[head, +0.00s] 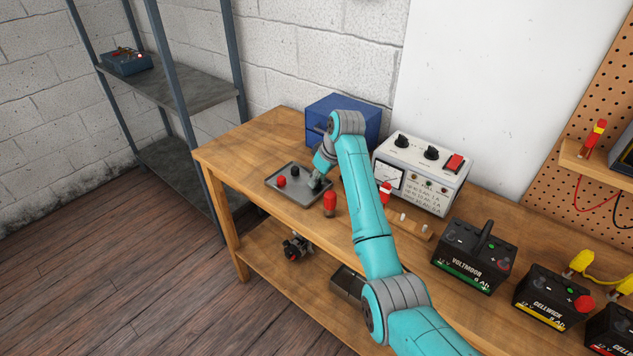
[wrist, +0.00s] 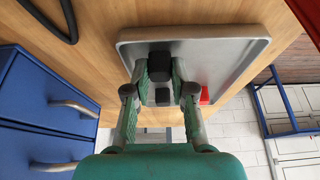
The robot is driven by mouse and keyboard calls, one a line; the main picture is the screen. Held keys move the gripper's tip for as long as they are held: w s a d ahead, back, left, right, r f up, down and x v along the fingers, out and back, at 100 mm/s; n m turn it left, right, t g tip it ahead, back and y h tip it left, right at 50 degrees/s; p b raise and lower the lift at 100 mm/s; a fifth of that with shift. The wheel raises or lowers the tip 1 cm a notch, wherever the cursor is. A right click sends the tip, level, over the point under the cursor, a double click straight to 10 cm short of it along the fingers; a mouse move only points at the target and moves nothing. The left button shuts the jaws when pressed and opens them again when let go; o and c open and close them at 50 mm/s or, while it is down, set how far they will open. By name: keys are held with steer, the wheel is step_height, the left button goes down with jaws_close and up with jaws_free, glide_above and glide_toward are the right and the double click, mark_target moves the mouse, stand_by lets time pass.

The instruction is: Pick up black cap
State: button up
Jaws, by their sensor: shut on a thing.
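My gripper (head: 317,184) reaches down at the right end of a grey metal tray (head: 313,202) on the workbench. In the wrist view my gripper (wrist: 159,70) is shut on a black cap (wrist: 159,66), with one finger on each side of it. The held cap is over the tray (wrist: 240,48); whether it touches the tray floor I cannot tell. In the head view my gripper hides it. A second black cap (head: 294,171) stands in the tray and also shows between the fingers in the wrist view (wrist: 162,96). A red cap (head: 281,181) stands beside it.
A blue drawer cabinet (head: 360,118) and a white meter box (head: 437,171) stand behind and right. Batteries (head: 474,255) line the bench's right side. The bench's left end is clear.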

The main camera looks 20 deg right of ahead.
steer(key=shift+r, duration=0.1)
step_height(320, 180, up, 10)
stand_by(0.4)
steer(key=shift+a, duration=0.15)
stand_by(0.6)
